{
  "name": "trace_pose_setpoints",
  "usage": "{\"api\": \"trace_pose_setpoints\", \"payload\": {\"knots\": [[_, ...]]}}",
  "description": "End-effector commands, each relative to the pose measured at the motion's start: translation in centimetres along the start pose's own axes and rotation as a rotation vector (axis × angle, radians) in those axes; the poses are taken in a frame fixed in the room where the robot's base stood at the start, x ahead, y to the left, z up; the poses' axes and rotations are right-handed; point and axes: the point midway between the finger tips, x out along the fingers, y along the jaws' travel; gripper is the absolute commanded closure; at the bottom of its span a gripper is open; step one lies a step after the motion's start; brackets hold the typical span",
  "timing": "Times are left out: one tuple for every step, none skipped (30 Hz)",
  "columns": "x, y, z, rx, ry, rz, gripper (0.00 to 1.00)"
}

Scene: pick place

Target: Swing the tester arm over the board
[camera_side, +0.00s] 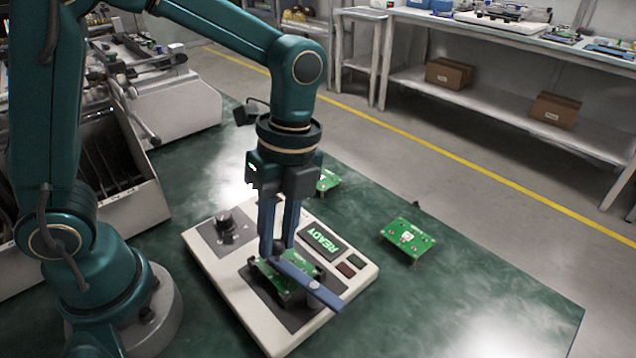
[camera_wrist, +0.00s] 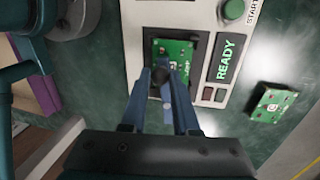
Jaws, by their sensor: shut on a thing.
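The tester (camera_side: 215,262) is a cream box on the green table, with a lit READY display (camera_side: 323,239) and a dark knob (camera_side: 226,222). A green board (camera_side: 262,268) sits in its dark recess; the board also shows in the wrist view (camera_wrist: 172,50). In the wrist view the fingertips (camera_wrist: 161,76) close around this round dark knob, and the fingers hide part of the tester arm.
One loose green board (camera_side: 407,240) lies right of the tester. Another green board (camera_side: 327,181) lies behind my gripper, partly hidden. A grey slotted rack (camera_side: 100,170) stands at the left. The table at the right front is clear.

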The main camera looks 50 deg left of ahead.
Motion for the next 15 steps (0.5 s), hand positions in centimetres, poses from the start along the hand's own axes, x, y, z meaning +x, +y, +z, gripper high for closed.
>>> {"api": "trace_pose_setpoints", "payload": {"knots": [[-0.13, -0.24, -0.11, 0.026, -0.001, -0.003, 1.0], [-0.16, -0.34, -0.1, 0.041, -0.004, -0.003, 1.0], [-0.18, -0.46, -0.08, 0.06, -0.008, -0.003, 1.0], [-0.19, -0.54, -0.07, 0.072, -0.011, -0.003, 1.0], [-0.19, -0.61, -0.07, 0.085, -0.013, -0.003, 1.0], [-0.21, -0.7, -0.06, 0.098, -0.016, -0.003, 1.0], [-0.23, -0.77, -0.06, 0.106, -0.017, -0.004, 1.0], [-0.25, -0.82, -0.07, 0.115, -0.019, -0.004, 1.0], [-0.26, -0.88, -0.07, 0.125, -0.021, -0.004, 1.0], [-0.27, -0.9, -0.07, 0.13, -0.022, -0.004, 1.0], [-0.27, -0.93, -0.07, 0.134, -0.022, -0.004, 1.0], [-0.28, -0.96, -0.08, 0.14, -0.023, -0.004, 1.0], [-0.28, -0.97, -0.08, 0.143, -0.024, -0.003, 1.0], [-0.28, -0.99, -0.08, 0.146, -0.024, -0.003, 1.0], [-0.29, -1.0, -0.08, 0.149, -0.025, -0.003, 1.0]]}}
